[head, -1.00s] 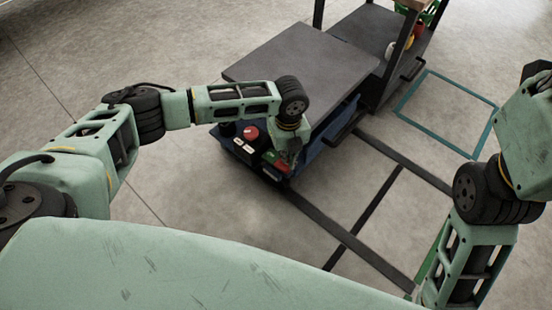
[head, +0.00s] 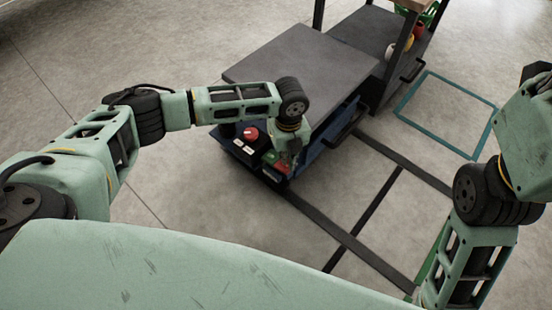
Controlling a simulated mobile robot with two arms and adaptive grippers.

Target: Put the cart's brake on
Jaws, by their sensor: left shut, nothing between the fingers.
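The cart (head: 300,62) has a flat dark grey top and a blue lower body. On its near end is a panel (head: 240,150) with a round red knob (head: 250,133) and small white labels. Green and red parts, perhaps a pedal or buttons, show at the panel's right end (head: 271,157). My left gripper (head: 286,163) points down at this right end and is shut and empty; the arm hides part of the panel. I cannot tell whether it touches anything. My right arm is at the right edge; its gripper is out of view.
A dark shelf unit (head: 365,38) with coloured items stands behind the cart. Black strips (head: 345,240) and a teal outlined rectangle (head: 400,104) mark the concrete floor. The floor left of the cart is clear.

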